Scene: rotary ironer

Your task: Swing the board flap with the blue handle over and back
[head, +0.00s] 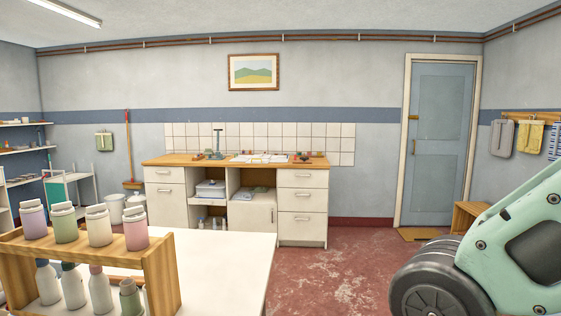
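No board flap and no blue handle can be made out in the head view. The rotary ironer is not in sight either. My gripper is out of view, so its state does not show. A mint-green and dark grey part of my arm fills the lower right corner and hides what is behind it.
A white table (232,262) with a wooden bottle rack (165,270) stands close at the lower left. A wooden-topped counter (310,210) lines the back wall. A blue-grey door (440,140) is at the right. The red floor (335,272) between is clear.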

